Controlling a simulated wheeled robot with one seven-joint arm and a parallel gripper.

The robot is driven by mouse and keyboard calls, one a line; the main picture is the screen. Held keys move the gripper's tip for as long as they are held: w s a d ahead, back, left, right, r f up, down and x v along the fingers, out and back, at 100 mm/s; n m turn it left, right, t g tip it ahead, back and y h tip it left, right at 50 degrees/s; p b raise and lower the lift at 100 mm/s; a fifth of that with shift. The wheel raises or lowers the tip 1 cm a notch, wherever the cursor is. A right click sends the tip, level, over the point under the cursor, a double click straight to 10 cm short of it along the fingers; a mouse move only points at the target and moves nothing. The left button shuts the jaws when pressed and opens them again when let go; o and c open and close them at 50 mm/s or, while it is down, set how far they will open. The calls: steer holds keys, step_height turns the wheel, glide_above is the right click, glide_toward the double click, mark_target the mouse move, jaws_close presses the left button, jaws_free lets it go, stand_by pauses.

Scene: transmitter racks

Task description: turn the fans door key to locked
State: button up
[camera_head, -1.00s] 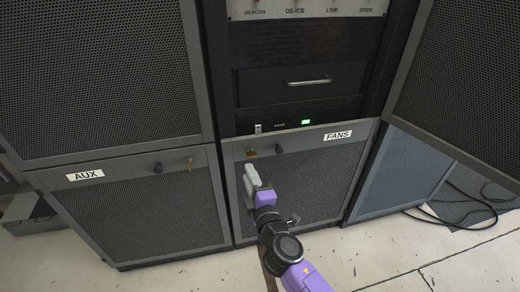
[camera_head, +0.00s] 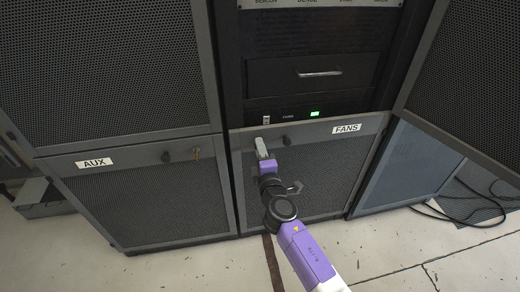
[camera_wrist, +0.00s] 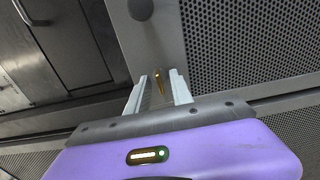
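The fans door (camera_head: 320,175) is a dark mesh panel in a grey frame with a white FANS label (camera_head: 347,128). Its brass key (camera_wrist: 158,82) shows in the wrist view between my fingertips. My gripper (camera_wrist: 157,88) is open, one pale finger on each side of the key, with gaps visible. In the head view my gripper (camera_head: 262,148) reaches the door's upper left and hides the key. The key's exact angle is hard to read.
A dark knob (camera_head: 286,140) sits just right of my gripper on the same door; it also shows in the wrist view (camera_wrist: 140,9). The AUX door (camera_head: 140,205) with its own key (camera_head: 197,152) is on the left. An open mesh door (camera_head: 470,90) hangs at right. Cables (camera_head: 470,215) lie on the floor.

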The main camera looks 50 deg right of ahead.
steer(key=shift+c, duration=0.2)
jaws_close()
steer(key=shift+m+b, duration=0.4)
steer(key=m+b, duration=1.4)
steer(key=m, duration=0.3)
steer(key=shift+a, duration=0.1)
stand_by(0.5)
